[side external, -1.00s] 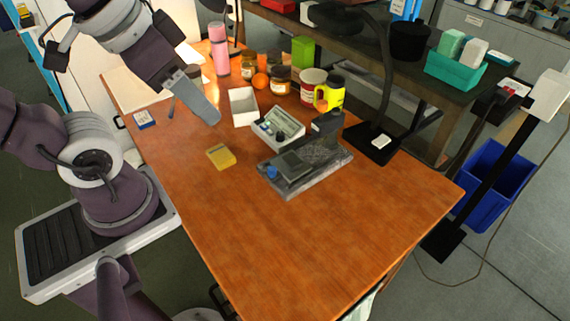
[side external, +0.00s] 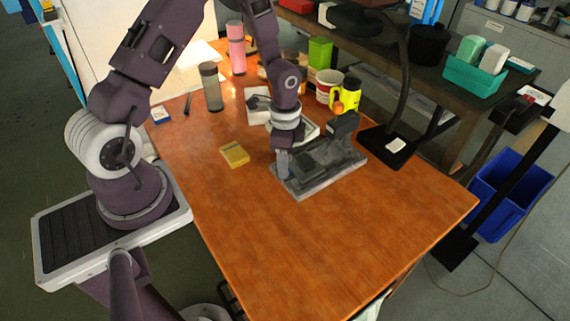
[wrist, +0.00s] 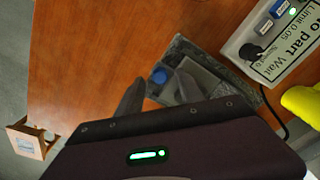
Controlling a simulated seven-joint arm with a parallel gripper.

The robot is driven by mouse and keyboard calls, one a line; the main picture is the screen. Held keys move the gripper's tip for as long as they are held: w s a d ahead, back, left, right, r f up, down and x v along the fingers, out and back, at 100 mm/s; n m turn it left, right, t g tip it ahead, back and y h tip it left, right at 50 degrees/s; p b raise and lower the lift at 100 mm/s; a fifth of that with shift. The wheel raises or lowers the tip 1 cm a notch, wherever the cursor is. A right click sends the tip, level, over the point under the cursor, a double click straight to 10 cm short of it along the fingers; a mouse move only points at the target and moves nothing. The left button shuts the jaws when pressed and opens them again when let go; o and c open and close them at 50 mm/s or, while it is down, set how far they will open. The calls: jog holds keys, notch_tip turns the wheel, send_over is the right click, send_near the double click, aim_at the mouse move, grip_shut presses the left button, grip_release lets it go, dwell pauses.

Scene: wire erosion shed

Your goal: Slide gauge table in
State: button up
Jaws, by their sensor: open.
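The gauge is a grey stone-like base (side external: 339,178) on the wooden table, with an upright dark head (side external: 343,125) at its right end. Its small dark gauge table (side external: 309,159) sits on the base, with a blue knob at the left end. In the wrist view the blue knob (wrist: 158,76) lies between and just beyond my two fingertips, and the gauge table (wrist: 205,82) is partly behind the right finger. My gripper (side external: 283,170) points down at the left end of the gauge. It is open; I cannot tell whether a finger touches the knob.
A readout box (wrist: 272,38) stands close behind the gauge. A yellow mug (side external: 346,97) and a black stand base (side external: 387,145) are beyond it. The front of the wooden table (side external: 330,255) is clear.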

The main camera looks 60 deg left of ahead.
jog(key=shift+f, duration=0.8)
grip_shut()
jog(key=shift+r, duration=0.1)
dwell(0.7)
